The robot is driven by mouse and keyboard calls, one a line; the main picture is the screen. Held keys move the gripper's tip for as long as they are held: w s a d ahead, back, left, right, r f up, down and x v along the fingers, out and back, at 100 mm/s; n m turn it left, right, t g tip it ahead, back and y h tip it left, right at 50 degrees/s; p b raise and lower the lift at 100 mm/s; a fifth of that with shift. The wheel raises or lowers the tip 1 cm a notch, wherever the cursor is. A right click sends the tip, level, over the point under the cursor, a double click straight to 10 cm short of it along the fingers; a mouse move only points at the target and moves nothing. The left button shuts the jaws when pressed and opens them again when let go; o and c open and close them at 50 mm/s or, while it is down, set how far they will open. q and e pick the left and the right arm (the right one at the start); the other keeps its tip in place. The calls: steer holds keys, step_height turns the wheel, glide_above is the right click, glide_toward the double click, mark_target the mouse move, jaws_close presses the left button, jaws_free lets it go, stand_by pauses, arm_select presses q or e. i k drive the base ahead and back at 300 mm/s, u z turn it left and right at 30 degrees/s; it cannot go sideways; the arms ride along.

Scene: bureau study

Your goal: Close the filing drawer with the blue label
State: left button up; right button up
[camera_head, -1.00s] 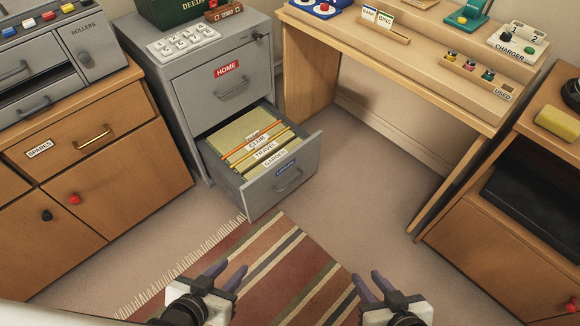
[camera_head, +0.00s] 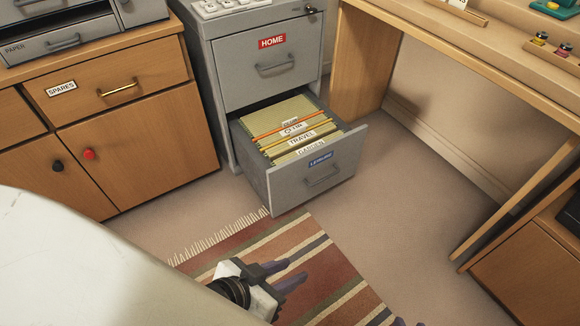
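The filing drawer with the blue label (camera_head: 341,165) is the lower drawer of the grey cabinet (camera_head: 226,66). It is pulled out and holds hanging folders (camera_head: 291,124). Its front bears the blue label (camera_head: 320,159) and a grey handle (camera_head: 323,178). My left gripper (camera_head: 298,270) is over the striped rug, in front of and below the drawer in the picture, apart from it. Its two fingers point right with a gap between them, and nothing is held. Only a purple fingertip of my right gripper (camera_head: 401,322) shows at the bottom edge; the rest is out of frame.
The upper drawer with the red HOME label (camera_head: 271,42) is shut. A wooden cupboard (camera_head: 145,147) stands left, a wooden desk (camera_head: 365,75) right. The striped rug (camera_head: 333,284) lies before the drawer. Bare floor (camera_head: 405,190) lies right of the drawer.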

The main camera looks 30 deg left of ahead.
mark_target(289, 173)
steer(key=u, duration=0.4)
steer(key=k, duration=0.45)
steer(key=z, duration=0.5)
steer(key=i, duration=1.75)
steer(key=u, duration=0.9)
